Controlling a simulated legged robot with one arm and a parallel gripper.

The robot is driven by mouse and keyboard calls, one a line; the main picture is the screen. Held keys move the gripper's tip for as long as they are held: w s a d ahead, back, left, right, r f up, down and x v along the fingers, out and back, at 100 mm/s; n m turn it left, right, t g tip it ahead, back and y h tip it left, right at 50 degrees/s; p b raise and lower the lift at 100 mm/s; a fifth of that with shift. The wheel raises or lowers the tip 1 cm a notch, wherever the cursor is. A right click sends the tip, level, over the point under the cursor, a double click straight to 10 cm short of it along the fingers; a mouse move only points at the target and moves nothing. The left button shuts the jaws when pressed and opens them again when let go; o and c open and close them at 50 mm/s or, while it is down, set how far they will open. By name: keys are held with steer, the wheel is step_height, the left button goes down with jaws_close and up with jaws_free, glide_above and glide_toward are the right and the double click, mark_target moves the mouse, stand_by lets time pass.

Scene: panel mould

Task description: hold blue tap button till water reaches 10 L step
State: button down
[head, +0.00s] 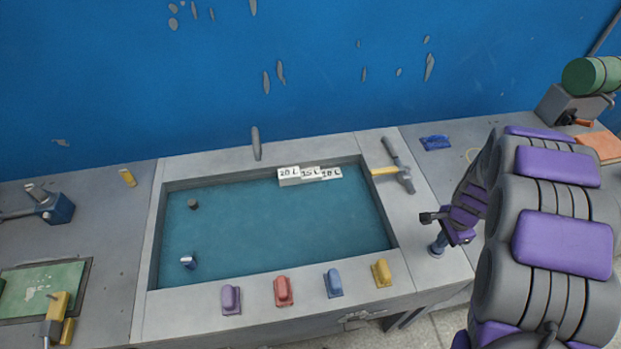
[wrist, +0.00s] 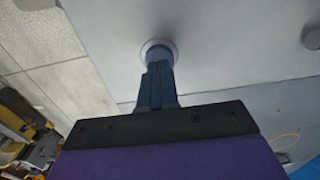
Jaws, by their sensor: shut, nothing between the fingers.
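The sink basin (head: 380,203) holds blue-green water. Three white steps stand at its back right, marked 20 L (head: 289,175), 15 L (head: 310,173) and 10 L (head: 331,174); their tops and labels show above the water. A small blue tap button (head: 437,246) stands on the counter right of the basin. My gripper (head: 440,236) is shut and empty, pointing down over this button. In the wrist view my gripper (wrist: 158,68) lines up with a round pale-ringed base (wrist: 158,46). The fingers partly hide the button, so I cannot tell whether it is pressed.
Purple (head: 231,299), red (head: 283,291), blue (head: 333,282) and yellow (head: 381,273) knobs line the front rim. A grey spout (head: 255,143) rises behind the basin. A hammer (head: 398,165) lies right of it. A blue packet (head: 436,142) lies farther right.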

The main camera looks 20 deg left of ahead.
steer(key=shift+f, duration=0.95)
stand_by(1.2)
steer(key=shift+r+p, duration=1.55)
steer(key=shift+r, duration=2)
steer(key=shift+r, duration=0.1)
steer(key=s+r+n+g, duration=0.1)
steer(key=s+r+n, duration=0.6)
steer(key=s+r, duration=1.3)
steer(key=s+n, duration=0.3)
steer(key=s, duration=1.1)
steer(key=shift+s+r+n+g, duration=0.15)
steer(key=shift+r+n+g, duration=0.05)
steer(key=shift+n+g, duration=0.2)
